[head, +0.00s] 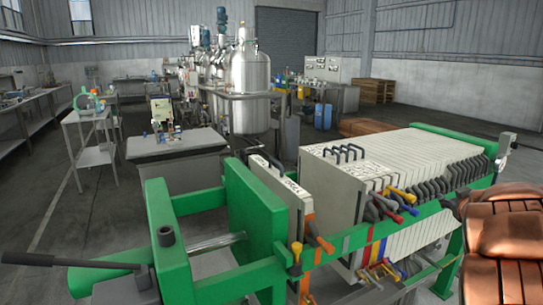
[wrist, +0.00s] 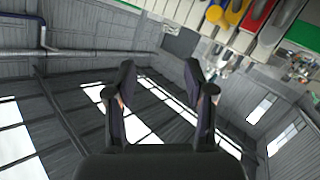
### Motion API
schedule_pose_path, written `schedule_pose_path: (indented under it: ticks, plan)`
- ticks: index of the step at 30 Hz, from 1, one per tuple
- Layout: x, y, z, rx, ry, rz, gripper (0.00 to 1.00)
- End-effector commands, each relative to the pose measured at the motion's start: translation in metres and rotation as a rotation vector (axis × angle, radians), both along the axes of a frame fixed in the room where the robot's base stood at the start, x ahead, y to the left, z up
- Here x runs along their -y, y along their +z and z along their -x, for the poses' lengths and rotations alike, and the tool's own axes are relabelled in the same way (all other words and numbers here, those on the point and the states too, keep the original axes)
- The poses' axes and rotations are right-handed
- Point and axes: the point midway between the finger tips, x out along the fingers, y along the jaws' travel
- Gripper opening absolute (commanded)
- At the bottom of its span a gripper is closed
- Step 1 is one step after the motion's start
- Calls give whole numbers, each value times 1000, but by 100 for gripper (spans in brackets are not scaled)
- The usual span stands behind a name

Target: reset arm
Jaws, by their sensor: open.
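My gripper (wrist: 161,78) shows in the wrist view with its two dark fingers spread wide apart. It is open, and nothing is between the fingers. Behind it are the grey wall and roof panels with bright windows, seen at a steep tilt. The gripper cannot be made out in the head view.
A green-framed filter press (head: 262,222) with pale plates and coloured handles fills the near right. Its handles (wrist: 236,12) show at the wrist view's top right. A grey table (head: 176,143) and a steel tank (head: 251,88) stand behind. Open floor (head: 50,215) lies left.

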Motion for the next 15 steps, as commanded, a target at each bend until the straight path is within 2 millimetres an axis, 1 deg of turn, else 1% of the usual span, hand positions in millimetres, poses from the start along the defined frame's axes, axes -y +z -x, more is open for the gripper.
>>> schedule_pose_path:
  ticks: [1, 5, 6, 8, 11, 14, 15]
  plan:
    - [-4, 9, 9, -22, -47, -2, 54]
    - [-11, 14, 38, -98, -171, -28, 54]
    - [-15, 13, 49, -127, -206, -39, 54]
    - [-22, 8, 66, -176, -253, -63, 54]
    - [-38, 0, 97, -260, -319, -109, 54]
    - [-61, -11, 129, -356, -366, -160, 54]
    - [-71, -17, 144, -401, -381, -184, 54]
